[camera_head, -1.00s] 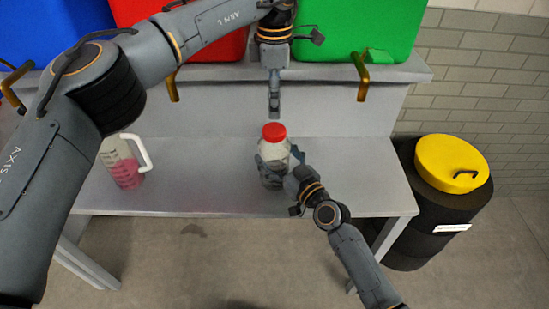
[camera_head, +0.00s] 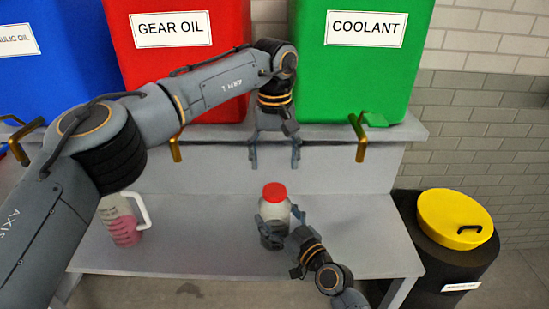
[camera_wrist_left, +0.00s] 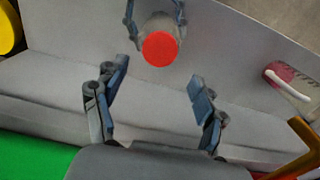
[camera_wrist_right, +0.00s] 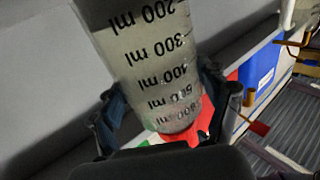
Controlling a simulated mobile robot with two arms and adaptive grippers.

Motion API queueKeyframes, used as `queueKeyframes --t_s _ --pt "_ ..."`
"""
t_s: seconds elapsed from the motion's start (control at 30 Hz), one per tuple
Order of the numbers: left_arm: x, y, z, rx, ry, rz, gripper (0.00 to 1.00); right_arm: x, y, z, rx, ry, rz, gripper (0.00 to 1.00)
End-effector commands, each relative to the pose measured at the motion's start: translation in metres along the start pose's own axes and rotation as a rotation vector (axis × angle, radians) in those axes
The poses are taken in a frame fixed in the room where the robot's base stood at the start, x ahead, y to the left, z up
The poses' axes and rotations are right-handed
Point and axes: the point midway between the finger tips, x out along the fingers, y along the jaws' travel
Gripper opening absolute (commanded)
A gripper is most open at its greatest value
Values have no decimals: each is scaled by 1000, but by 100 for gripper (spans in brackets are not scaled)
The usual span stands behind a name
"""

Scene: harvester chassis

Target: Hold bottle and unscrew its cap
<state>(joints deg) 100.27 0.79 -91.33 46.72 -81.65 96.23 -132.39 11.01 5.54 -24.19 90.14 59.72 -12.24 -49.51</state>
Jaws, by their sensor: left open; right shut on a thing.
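The bottle (camera_head: 274,214) stands upright on the grey bench, clear-grey with a red cap (camera_head: 274,191) on top. My right gripper (camera_head: 272,226) is shut around the bottle's body. In the right wrist view the bottle (camera_wrist_right: 155,60) shows black millilitre marks between the fingers. My left gripper (camera_head: 274,160) is open and empty, pointing down, above and behind the cap with a gap between. In the left wrist view the red cap (camera_wrist_left: 160,48) lies beyond the open fingers, not between them.
A measuring jug (camera_head: 122,222) with pink liquid stands at the bench's left. Blue, red (camera_head: 180,60) and green (camera_head: 368,65) containers with brass taps stand on the shelf behind. A black drum with a yellow lid (camera_head: 455,218) stands right. The bench (camera_head: 350,235) right of the bottle is clear.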

Motion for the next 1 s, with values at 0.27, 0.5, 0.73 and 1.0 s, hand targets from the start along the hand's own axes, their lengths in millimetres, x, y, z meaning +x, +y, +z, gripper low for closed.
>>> queueKeyframes --t_s 0.27,0.5,0.73,1.0 --pt "30 -1 0 27 -2 -1 71 0 0 2 1 -3 -1 0" --pt "65 0 0 24 -2 -1 71 0 0 2 1 -3 -1 0" --pt "79 0 0 24 0 0 71 0 0 2 1 -3 -1 0" --pt "80 0 0 24 1 0 67 0 0 2 1 -3 -1 0"
